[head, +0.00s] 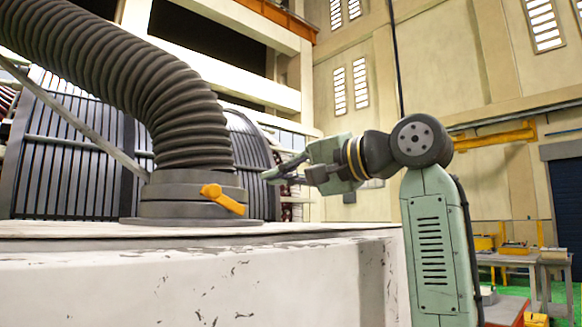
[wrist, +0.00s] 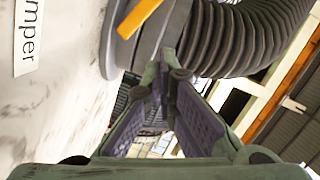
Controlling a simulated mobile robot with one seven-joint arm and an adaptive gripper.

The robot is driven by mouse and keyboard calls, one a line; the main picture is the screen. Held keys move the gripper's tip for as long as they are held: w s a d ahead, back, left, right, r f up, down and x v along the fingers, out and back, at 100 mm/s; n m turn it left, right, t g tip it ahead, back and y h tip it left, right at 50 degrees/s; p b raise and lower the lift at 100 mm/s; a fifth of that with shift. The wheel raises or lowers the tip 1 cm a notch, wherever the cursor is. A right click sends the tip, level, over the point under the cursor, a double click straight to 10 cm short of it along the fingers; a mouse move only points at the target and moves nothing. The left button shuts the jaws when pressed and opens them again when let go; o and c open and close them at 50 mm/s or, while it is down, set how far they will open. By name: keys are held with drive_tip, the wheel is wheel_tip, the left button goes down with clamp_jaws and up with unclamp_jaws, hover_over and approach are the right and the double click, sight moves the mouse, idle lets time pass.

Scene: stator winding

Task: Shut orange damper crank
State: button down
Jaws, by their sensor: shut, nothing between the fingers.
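The orange damper crank (head: 222,199) sits on the side of a round grey collar (head: 165,208) at the foot of a ribbed hose. In the head view it slants down to the right. It also shows at the top of the wrist view (wrist: 138,17), partly cut off by the frame edge. My gripper (head: 268,178) is to the right of the collar, apart from the crank and a little higher in the head view. In the wrist view its fingertips (wrist: 163,75) are together with nothing between them, below the crank in the picture.
The thick ribbed hose (head: 150,90) rises from the collar and bends to the left. The collar stands on a worn white block (head: 200,280). A label ending in "mper" (wrist: 28,35) lies on the white surface. Workbenches (head: 520,258) stand at the far right.

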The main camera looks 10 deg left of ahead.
sight(222, 201)
drive_tip(key=p+x, duration=0.1)
drive_tip(key=x, duration=0.3)
drive_tip(key=shift+r, duration=0.15)
drive_tip(key=shift+s+a+f, duration=0.35)
drive_tip(key=shift+s+a, duration=0.05)
drive_tip(key=shift+a, duration=0.15)
drive_tip(key=shift+s+a+f, duration=0.3)
drive_tip(key=shift+s+a, duration=0.15)
drive_tip(key=shift+a, duration=0.15)
drive_tip(key=shift+s+a+f, duration=0.25)
drive_tip(key=shift+s+a, duration=0.1)
drive_tip(key=shift+s, duration=0.05)
